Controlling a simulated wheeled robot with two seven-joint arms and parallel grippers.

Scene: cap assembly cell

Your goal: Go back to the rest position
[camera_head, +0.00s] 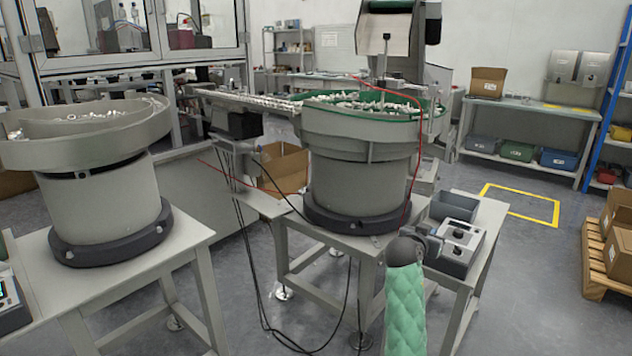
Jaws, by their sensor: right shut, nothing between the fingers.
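My right arm comes up from the bottom with a green quilted sleeve and a dark wrist. My right gripper (428,241) is small and partly hidden behind the wrist; it is shut and empty. In the picture it overlaps the area beside the grey control box (459,246) on the side table; I cannot tell whether they touch. My left gripper is not in view.
A bowl feeder with a green rim (362,125) holds many small white parts on a metal stand. Another grey feeder (98,195) stands at left. A grey bin (455,206) sits behind the control box. Boxes on a pallet (596,262) stand right; floor between is clear.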

